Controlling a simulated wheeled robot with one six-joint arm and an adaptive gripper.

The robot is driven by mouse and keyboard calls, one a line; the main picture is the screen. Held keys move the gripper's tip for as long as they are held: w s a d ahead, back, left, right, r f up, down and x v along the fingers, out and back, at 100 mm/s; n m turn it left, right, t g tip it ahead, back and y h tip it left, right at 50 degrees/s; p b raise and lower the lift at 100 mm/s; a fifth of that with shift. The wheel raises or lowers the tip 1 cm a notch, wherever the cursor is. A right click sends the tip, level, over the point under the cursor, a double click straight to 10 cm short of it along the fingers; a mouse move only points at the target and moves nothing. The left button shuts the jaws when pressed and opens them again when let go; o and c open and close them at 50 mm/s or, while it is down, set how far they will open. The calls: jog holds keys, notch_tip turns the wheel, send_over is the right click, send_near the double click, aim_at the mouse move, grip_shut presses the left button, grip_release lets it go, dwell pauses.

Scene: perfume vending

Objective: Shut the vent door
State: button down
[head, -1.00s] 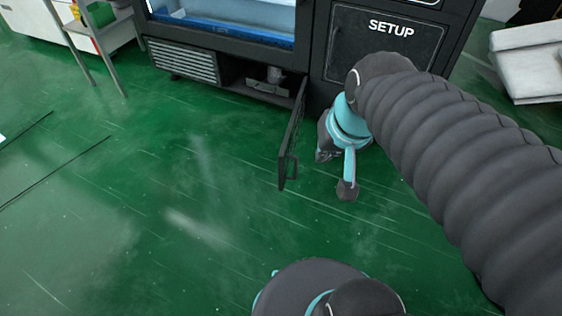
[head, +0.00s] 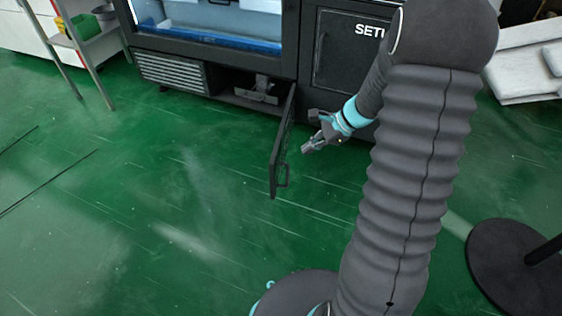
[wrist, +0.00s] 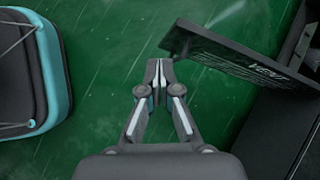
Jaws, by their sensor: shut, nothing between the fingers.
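The vent door (head: 281,150) is a dark panel with a handle on its outer end. It stands swung open, out from the lower front of the black vending machine. In the wrist view the door (wrist: 245,58) shows its "VENT" lettering at the upper right. My gripper (head: 308,147) is shut and empty, just right of the door in the head view. In the wrist view my gripper's fingertips (wrist: 158,66) are together over the green floor, a little left of the door's near corner, with a small gap in the picture.
The open vent compartment (head: 255,94) holds a grey part. A fixed louvred grille (head: 172,70) is to its left, and a SETUP panel (head: 347,52) is above right. A shelf rack (head: 85,40) stands at the left. A round black base (head: 510,265) is at the right. Floor left of the door is clear.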

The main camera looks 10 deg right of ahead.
aim_at(275, 170)
jog(key=w+d+f+m+t, duration=0.1)
jog(key=w+d+f+m, duration=0.25)
jog(key=f, duration=0.45)
jog(key=shift+m+y, duration=0.5)
jog(key=shift+m, duration=0.05)
jog(key=x, duration=0.4)
jog(key=b+x, duration=0.1)
jog(key=x, duration=0.2)
jog(key=a+x, duration=0.1)
jog(key=x, duration=0.3)
jog(key=shift+w+a+r+b, duration=0.1)
jog(key=shift+a+r+b, duration=0.05)
jog(key=shift+b, duration=0.15)
jog(key=shift+w+a, duration=0.35)
jog(key=shift+a, duration=0.25)
